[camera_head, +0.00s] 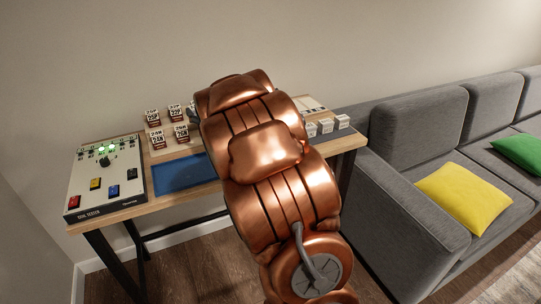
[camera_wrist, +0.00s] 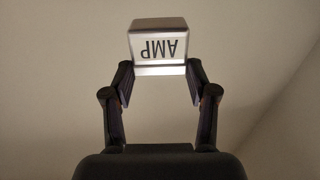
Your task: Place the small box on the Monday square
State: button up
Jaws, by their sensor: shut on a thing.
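A small pale box (camera_wrist: 158,42) with the word AMP, upside down in the wrist view, is between the fingertips of my gripper (camera_wrist: 158,72). My gripper is shut on this box, and plain wall shows behind it. In the head view my copper-coloured arm covers the middle of the wooden table (camera_head: 125,214), and my gripper and the held box are hidden behind it. I cannot make out a Monday square in either view; it may be behind my arm.
A tester panel (camera_head: 128,178) with coloured switches is at the table's left. Several labelled boxes (camera_head: 157,138) stand behind a blue mat (camera_head: 180,173). Several small white boxes (camera_head: 326,126) stand at the right end. A grey sofa (camera_head: 398,200) is right of the table.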

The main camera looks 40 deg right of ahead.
jog(key=s+d+f+m+h+b, duration=0.1)
jog(key=s+d+f+b, duration=0.25)
jog(key=s+d, duration=0.25)
jog(key=s+d+f+b, duration=0.3)
jog(key=s+d+b, duration=0.1)
jog(key=s+d, duration=0.3)
jog(key=s+d+f+b, duration=0.1)
jog(key=s+d+b, duration=0.1)
jog(key=s, duration=0.5)
jog(key=s+d+f+h+b, duration=0.1)
jog(key=s+d+f+b, duration=0.1)
jog(key=s+b, duration=0.3)
jog(key=shift+s+d+f+g, duration=0.15)
jog(key=shift+s+f+g, duration=0.15)
jog(key=shift+s, duration=0.9)
jog(key=x, duration=0.5)
jog(key=f+b+x, duration=0.1)
jog(key=x, duration=0.4)
jog(key=a+b+x, duration=0.1)
jog(key=x, duration=0.4)
jog(key=shift+w+f, duration=0.2)
jog(key=shift+w, duration=0.15)
jog(key=shift+w+f+b, duration=0.15)
jog(key=shift+f+b, duration=0.1)
jog(key=shift+f, duration=0.55)
jog(key=shift+w+f+b, duration=0.15)
jog(key=shift+f+b, duration=0.05)
jog(key=shift+f, duration=0.65)
jog(key=shift+f, duration=0.15)
jog(key=o, duration=1.2)
